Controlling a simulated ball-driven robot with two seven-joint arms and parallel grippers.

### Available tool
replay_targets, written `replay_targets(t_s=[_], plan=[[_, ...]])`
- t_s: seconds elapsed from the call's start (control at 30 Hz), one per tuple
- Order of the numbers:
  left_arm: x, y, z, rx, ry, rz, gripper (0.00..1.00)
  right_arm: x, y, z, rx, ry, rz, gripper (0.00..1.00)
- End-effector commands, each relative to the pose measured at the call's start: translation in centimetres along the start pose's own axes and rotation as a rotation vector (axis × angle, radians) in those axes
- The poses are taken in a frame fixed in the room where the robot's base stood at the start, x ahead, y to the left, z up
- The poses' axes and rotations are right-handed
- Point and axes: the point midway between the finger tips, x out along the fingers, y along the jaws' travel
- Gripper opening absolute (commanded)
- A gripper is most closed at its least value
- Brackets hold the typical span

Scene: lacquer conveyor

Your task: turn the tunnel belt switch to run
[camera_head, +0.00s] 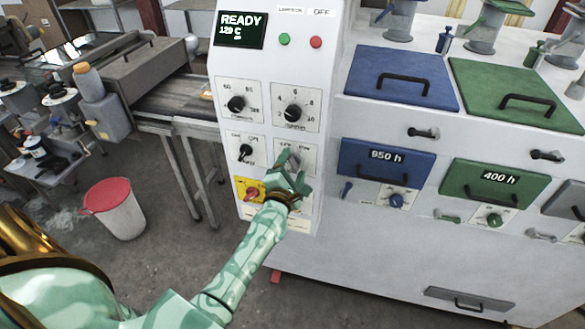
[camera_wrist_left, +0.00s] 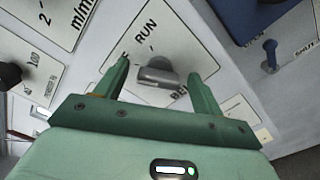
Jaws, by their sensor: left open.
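The belt switch (camera_wrist_left: 157,75) shows in the left wrist view as a grey lever knob on a white plate. The word RUN is printed beyond it, and a partly hidden word starting "BE" is at its right. My left gripper (camera_head: 290,172) is at the front of the white control panel (camera_head: 262,150), over this switch's plate. In the left wrist view its two green fingers are apart, one on each side of the knob, with gaps visible. In the head view the gripper hides much of the switch. My right gripper is not in view.
Other dials (camera_head: 293,112) and a black switch (camera_head: 245,151) sit close by on the panel. A red knob on a yellow plate (camera_head: 250,192) is just left of my gripper. A blue drawer (camera_head: 385,165) is at the right. A red-lidded bin (camera_head: 117,210) stands on the floor at left.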

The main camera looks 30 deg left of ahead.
Motion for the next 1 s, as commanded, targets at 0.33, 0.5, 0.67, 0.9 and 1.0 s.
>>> replay_targets(t_s=[0.33,0.5,0.67,0.9,1.0], plan=[[0.0,0.0,0.0,0.0,0.0,0.0,0.35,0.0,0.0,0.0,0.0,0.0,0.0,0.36],[0.0,0.0,0.0,0.001,0.0,0.0,0.24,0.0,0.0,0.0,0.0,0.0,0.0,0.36],[0.0,0.0,0.0,0.017,0.0,-0.001,0.24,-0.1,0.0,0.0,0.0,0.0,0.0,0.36],[0.0,0.0,0.1,0.119,0.0,-0.002,0.24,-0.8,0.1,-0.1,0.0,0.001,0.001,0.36],[0.0,0.1,0.1,0.193,0.0,-0.002,0.24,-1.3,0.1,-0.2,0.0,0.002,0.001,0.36]])
